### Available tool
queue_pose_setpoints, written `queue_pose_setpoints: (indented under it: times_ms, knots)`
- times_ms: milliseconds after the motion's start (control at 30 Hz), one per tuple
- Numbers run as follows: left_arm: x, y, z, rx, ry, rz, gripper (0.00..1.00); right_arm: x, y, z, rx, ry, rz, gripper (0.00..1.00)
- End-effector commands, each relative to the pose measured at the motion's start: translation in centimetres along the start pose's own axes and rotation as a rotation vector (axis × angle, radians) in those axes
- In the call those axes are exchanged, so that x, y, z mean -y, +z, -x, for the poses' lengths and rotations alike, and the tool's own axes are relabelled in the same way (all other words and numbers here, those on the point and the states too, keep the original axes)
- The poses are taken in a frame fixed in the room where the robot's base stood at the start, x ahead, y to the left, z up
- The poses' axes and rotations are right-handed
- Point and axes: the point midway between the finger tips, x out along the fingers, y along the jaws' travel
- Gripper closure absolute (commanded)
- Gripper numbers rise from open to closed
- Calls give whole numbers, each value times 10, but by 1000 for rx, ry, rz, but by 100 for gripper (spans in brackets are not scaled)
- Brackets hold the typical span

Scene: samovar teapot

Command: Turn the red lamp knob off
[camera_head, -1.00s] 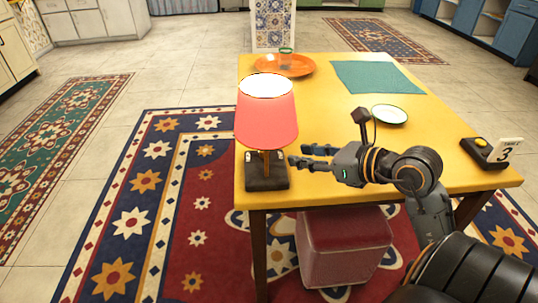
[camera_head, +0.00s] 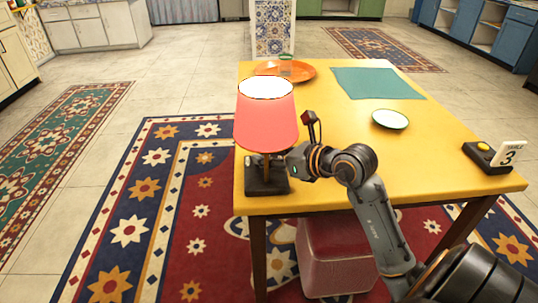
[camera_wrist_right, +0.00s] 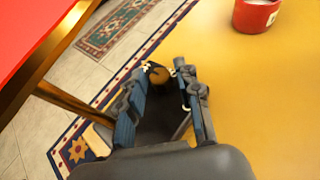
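The lamp with a lit red shade (camera_head: 266,118) stands at the near left corner of the yellow table, on a dark base (camera_head: 266,180). Part of its red shade (camera_wrist_right: 35,30) shows at the upper left of the right wrist view. My right gripper (camera_wrist_right: 163,70) is open, its two fingers apart at the lamp, below the shade. A small brown round part (camera_wrist_right: 159,75) shows between the fingertips; I cannot tell whether it is the knob or whether they touch it. In the head view the fingertips are mostly hidden at the lamp's stem. My left gripper is out of view.
The yellow table (camera_head: 350,130) holds an orange plate (camera_head: 300,70), a teal cloth (camera_head: 375,83), a small white dish (camera_head: 390,119) and a dark box with a yellow button (camera_head: 482,150). A red cup (camera_wrist_right: 255,15) shows in the wrist view. A reddish stool (camera_head: 335,260) stands below.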

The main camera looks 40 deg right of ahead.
Motion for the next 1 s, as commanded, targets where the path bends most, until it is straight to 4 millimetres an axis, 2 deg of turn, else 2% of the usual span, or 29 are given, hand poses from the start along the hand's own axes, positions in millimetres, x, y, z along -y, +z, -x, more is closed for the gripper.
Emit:
queue_pose_setpoints:
  times_ms: [33, 67, 200, 233, 467, 733, 1000]
  knots:
    - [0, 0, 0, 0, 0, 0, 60, 0, 0, 0, 0, 0, 0, 66]
    - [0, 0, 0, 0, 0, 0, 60, 0, 0, 0, 0, 0, 0, 70]
    - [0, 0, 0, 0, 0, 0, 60, 0, 0, 0, 0, 0, -1, 99]
    - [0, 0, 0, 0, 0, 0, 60, 0, 0, 0, 0, 0, -1, 100]
    - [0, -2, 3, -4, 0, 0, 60, -2, 0, 0, -4, -37, -19, 100]
    - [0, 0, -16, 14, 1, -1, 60, -2, 0, 0, -1, -124, -53, 100]
    - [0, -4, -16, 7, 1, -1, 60, -2, 0, 0, -1, -126, -54, 100]
